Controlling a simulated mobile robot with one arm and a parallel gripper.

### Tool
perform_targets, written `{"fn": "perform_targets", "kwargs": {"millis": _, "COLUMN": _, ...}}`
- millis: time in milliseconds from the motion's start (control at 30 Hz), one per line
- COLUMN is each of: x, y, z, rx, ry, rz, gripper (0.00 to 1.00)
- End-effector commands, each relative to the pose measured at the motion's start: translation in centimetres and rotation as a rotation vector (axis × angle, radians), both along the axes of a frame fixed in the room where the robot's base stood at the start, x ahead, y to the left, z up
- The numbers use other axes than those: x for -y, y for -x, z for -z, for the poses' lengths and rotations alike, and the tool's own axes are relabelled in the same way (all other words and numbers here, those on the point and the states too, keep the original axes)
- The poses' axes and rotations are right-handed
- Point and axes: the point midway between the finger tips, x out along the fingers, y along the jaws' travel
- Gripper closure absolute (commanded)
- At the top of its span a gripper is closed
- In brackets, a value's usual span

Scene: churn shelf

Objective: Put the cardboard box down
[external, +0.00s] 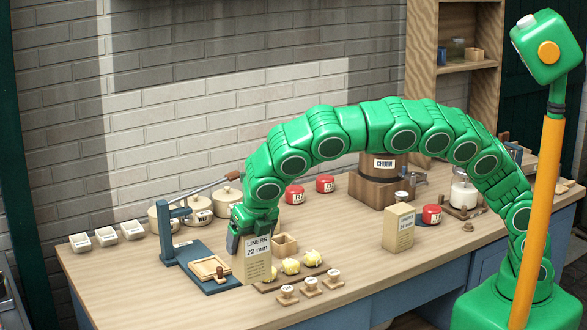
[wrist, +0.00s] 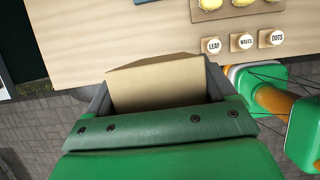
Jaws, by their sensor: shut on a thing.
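A tan cardboard box (external: 257,262) labelled "LINERS 22 mm" is held upright in my gripper (external: 250,228), near the front edge of the table. In the wrist view its plain top (wrist: 155,85) sits between the two grey jaws, which close on its sides. The box overlaps the table's front edge in that view. I cannot tell whether its bottom touches the table. A second, similar box (external: 398,228), also labelled "LINERS", stands upright on the table further right.
Close by are yellow lumps on a board (external: 291,267), labelled stamps (external: 310,284), a small open wooden box (external: 285,245) and a blue press (external: 205,265). Red tins (external: 294,195) and a churn (external: 384,165) stand behind.

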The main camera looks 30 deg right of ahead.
Motion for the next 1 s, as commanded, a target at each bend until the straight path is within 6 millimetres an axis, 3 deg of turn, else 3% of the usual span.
{"fn": "perform_targets", "kwargs": {"millis": 267, "x": 0.3, "y": -0.1, "z": -0.1, "rx": 0.000, "ry": 0.000, "rz": 0.002, "gripper": 0.54}}
{"fn": "perform_targets", "kwargs": {"millis": 467, "x": 2.5, "y": -3.1, "z": -0.4, "rx": 0.005, "ry": 0.000, "rz": 0.037, "gripper": 0.54}}
{"fn": "perform_targets", "kwargs": {"millis": 767, "x": 10.7, "y": -11.8, "z": -1.2, "rx": 0.019, "ry": 0.002, "rz": 0.136, "gripper": 0.54}}
{"fn": "perform_targets", "kwargs": {"millis": 1000, "x": 18.6, "y": -17.7, "z": -1.5, "rx": 0.023, "ry": 0.004, "rz": 0.213, "gripper": 0.54}}
